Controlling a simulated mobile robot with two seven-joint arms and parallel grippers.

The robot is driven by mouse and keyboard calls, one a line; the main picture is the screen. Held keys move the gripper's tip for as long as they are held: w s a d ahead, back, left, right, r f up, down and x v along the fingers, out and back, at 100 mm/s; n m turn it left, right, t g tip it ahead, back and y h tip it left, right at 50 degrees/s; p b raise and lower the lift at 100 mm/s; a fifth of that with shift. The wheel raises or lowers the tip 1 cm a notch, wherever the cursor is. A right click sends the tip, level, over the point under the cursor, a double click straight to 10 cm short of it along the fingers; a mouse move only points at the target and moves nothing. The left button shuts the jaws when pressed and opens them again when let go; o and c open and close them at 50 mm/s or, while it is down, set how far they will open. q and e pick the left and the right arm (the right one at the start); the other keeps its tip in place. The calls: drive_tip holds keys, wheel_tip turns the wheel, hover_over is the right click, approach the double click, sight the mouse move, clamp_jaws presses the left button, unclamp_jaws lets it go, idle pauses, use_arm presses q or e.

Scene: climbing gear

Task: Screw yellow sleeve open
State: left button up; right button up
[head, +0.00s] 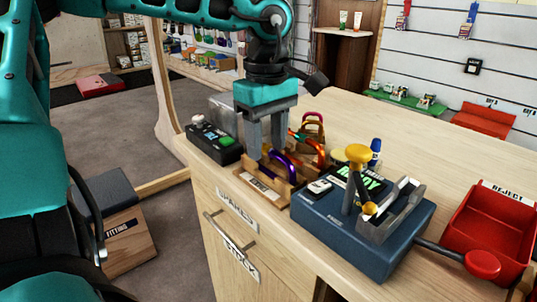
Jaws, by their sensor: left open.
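My left gripper (267,151) points straight down over a wooden rack (249,184) at the near edge of the bench. Its two fingers are apart, and their tips are close to a purple carabiner (284,163) in the rack. I cannot tell whether they touch it. An orange carabiner (317,149) with a teal part stands just right of the purple one, and a dark red one (313,120) stands behind. I cannot make out a yellow sleeve on any carabiner; the fingers hide part of the rack. My right gripper is not in view.
A blue fixture (405,244) with a yellow knob (359,154), a grey cradle and a red-knobbed lever (482,264) stands right of the rack. A red reject bin (486,238) is at far right. A black box with a green button (213,141) is left.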

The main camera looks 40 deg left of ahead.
use_arm(q)
drive_tip(key=shift+s+r, duration=0.1)
drive_tip(key=shift+r, duration=0.05)
idle(0.3)
drive_tip(key=shift+s+a, duration=0.1)
drive_tip(key=shift+s, duration=0.55)
drive_tip(key=shift+f+b, duration=0.3)
drive_tip(key=shift+b, duration=0.05)
drive_tip(key=shift+w, duration=0.75)
